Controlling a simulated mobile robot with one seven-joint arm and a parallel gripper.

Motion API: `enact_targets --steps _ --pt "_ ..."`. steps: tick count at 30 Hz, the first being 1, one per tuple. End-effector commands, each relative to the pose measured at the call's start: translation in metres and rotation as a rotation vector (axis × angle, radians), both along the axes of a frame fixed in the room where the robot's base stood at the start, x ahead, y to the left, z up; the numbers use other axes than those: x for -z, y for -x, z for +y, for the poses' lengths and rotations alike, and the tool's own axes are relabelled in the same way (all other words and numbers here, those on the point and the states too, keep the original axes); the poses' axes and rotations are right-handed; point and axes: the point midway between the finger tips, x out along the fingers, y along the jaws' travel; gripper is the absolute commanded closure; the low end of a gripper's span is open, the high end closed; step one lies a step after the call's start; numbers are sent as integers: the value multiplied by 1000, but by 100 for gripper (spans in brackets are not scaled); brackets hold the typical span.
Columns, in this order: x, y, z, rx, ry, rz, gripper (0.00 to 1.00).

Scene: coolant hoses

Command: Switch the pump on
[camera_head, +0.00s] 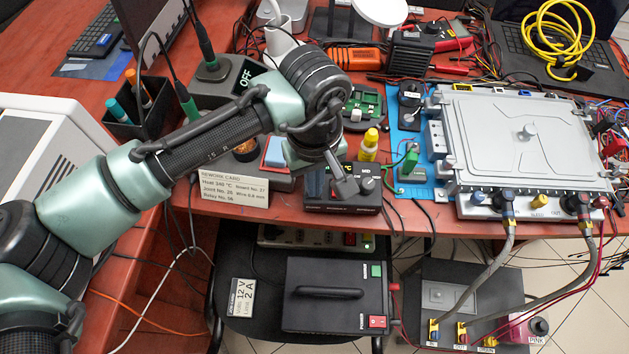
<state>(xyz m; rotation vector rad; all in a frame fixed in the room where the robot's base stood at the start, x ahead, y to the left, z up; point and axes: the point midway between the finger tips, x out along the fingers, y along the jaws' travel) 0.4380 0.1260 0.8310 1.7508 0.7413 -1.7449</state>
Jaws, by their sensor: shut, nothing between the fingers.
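My arm reaches in from the left. My gripper (346,188) points down, shut and empty, over a dark box with a display and a knob (367,184) on the red bench. Whether it touches the box cannot be told. A grey box (465,285) on the lower right has coloured hose ports along its front. Two grey hoses (487,268) run from it up to a large silver plate unit (530,140). A black box with a handle (335,293) stands at lower middle, with a green button (376,270) and a red POWER switch (377,321). No part is clearly labelled as the pump.
A soldering station (230,83) and rework card (234,188) are to the left. Thin red cables (572,298) cross the lower right. A 12 V, 2 A label (241,297) lies below.

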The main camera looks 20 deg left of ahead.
Motion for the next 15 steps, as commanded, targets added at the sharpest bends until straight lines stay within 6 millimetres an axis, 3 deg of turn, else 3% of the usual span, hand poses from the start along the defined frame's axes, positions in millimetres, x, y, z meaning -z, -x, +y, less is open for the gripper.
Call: enact_targets --steps 15 --pt "-33 0 0 -1 1 2 100"
